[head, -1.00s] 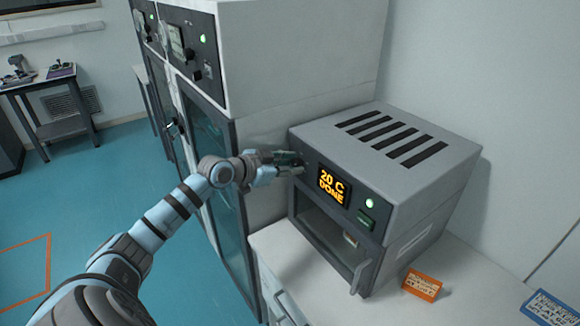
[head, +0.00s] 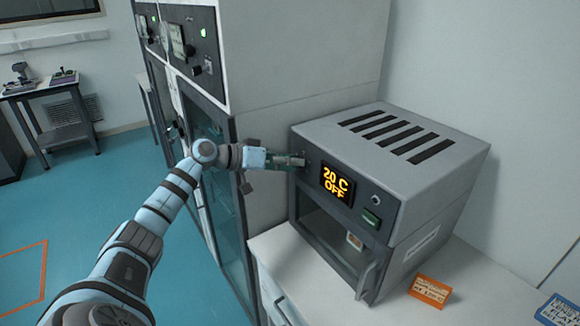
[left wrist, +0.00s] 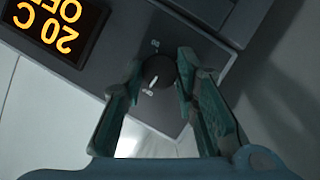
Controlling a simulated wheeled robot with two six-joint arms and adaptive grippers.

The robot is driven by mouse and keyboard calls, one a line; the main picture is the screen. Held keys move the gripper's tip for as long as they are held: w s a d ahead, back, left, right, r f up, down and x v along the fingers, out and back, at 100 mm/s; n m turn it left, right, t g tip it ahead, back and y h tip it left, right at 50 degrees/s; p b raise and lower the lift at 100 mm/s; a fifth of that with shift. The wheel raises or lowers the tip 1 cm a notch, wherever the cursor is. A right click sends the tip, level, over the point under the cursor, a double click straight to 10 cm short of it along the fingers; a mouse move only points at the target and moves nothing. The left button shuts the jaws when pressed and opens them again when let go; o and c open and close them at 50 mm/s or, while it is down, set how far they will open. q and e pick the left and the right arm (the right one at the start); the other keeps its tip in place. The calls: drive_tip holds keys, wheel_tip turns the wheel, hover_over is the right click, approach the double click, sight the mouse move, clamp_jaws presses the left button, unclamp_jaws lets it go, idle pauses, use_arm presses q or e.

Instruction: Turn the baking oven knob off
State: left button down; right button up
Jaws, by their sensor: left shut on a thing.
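The grey baking oven (head: 395,165) stands on a white counter. Its display (head: 337,185) reads "20 C OFF", and the round lamp beside it is unlit. The black knob (left wrist: 158,72) with a white pointer mark is on the front panel left of the display. My left gripper (head: 299,161) is at the panel's left end. In the left wrist view its two green-padded fingers (left wrist: 160,80) are on either side of the knob, shut on it. The knob is mostly hidden by the fingers in the head view. My right gripper is not in view.
The oven's front opening (head: 335,235) shows a small item inside, with a handle (head: 367,278) at its right. A tall cabinet (head: 290,60) stands close at left.

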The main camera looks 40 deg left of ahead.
use_arm(q)
drive_tip(key=shift+n, duration=0.3)
idle(0.4)
drive_tip(key=c, duration=1.2)
unclamp_jaws()
drive_tip(key=shift+w, duration=0.1)
drive_tip(key=shift+c, duration=0.2)
drive_tip(key=shift+a, duration=0.1)
drive_tip(key=v, duration=0.7)
drive_tip(key=shift+s+a, duration=0.15)
drive_tip(key=shift+s, duration=0.1)
drive_tip(key=shift+w, duration=0.15)
